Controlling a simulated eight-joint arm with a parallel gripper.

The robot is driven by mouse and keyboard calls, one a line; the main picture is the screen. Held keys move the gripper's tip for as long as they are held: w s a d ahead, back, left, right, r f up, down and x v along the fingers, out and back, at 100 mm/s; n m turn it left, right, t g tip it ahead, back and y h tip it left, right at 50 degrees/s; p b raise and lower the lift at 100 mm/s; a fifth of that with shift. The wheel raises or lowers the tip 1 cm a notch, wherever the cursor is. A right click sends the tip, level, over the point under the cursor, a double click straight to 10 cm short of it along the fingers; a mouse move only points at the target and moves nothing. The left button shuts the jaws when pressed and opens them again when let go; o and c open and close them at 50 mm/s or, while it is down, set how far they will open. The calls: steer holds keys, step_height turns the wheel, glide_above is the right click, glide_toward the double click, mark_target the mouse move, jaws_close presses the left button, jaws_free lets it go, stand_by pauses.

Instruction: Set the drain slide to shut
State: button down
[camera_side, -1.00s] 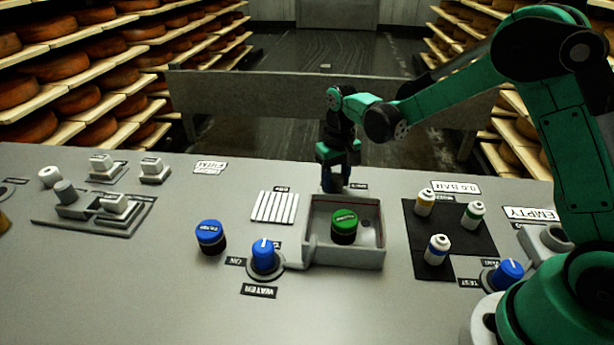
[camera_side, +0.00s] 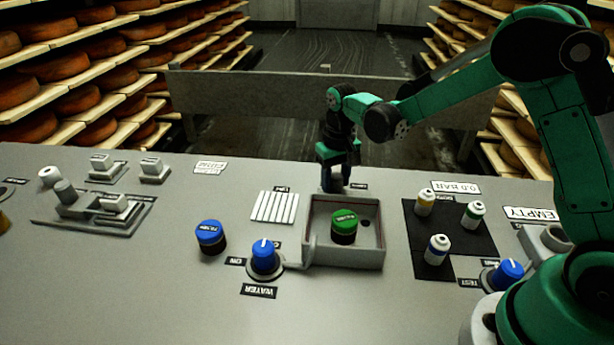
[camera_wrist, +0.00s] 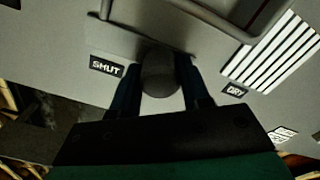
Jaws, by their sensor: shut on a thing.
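The drain slide's round grey knob (camera_wrist: 160,75) is in the wrist view, behind the basin. My gripper (camera_wrist: 160,88) has its two dark blue fingers on either side of the knob, shut on it. A "SHUT" label (camera_wrist: 107,66) lies just left of the fingers in that view. In the side view my gripper (camera_side: 336,186) is low at the basin's back wall, and the fingers hide most of the knob.
A white slatted rack (camera_side: 275,206) is left of the basin. A blue-topped piece (camera_side: 210,236) and the blue water knob (camera_side: 264,254) are at front left. Small bottles (camera_side: 437,249) stand on a dark mat (camera_side: 469,264) at right. Grey fixtures (camera_side: 115,205) are at far left.

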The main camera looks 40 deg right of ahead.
steer(key=shift+d, duration=0.1)
steer(key=shift+s+d, duration=1.55)
steer(key=shift+s, duration=0.05)
steer(key=shift+c, duration=2.1)
jaws_free()
steer(key=shift+r, duration=2.85)
